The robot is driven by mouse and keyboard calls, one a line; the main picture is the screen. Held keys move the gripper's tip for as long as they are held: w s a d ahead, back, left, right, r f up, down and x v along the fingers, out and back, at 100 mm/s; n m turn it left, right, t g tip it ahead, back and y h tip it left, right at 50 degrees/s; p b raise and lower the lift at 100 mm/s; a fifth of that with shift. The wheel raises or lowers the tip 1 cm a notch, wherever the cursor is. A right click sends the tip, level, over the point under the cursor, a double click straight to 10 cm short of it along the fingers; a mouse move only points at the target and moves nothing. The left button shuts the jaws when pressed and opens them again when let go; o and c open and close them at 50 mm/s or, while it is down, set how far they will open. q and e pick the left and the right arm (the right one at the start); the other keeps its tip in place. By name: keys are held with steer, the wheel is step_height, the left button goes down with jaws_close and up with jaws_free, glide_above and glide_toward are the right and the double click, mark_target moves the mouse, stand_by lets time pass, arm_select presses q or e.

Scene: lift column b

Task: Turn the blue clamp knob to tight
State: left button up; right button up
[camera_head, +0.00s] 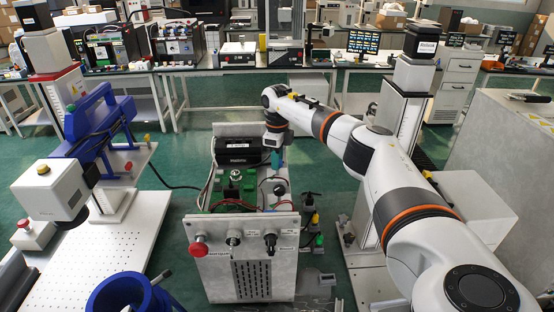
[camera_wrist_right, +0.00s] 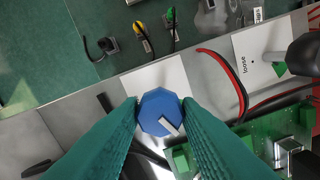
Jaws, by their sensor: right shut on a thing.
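The blue clamp knob (camera_wrist_right: 160,112) is a faceted blue disc with a short white line on its face. In the right wrist view it sits between the teal fingers of my right gripper (camera_wrist_right: 161,118), which is shut on it. The white line points toward the lower right of that view. A white plate (camera_wrist_right: 150,78) lies behind the knob. In the head view my right gripper (camera_head: 277,160) reaches down at the back right of the open grey cabinet (camera_head: 245,235); I cannot make out the knob there. My left gripper is not in view.
A white plate marked "loose" with a green triangle (camera_wrist_right: 280,69) lies to the right in the wrist view. Red and black wires and a green circuit board (camera_wrist_right: 265,135) are close by. The cabinet front carries a red button (camera_head: 198,247) and black knobs.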

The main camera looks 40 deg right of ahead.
steer(key=shift+d+r+n, duration=0.1)
steer(key=shift+r+n, duration=0.05)
steer(key=shift+n, duration=1.45)
steer(key=o, duration=0.9)
steer(key=shift+o, duration=0.3)
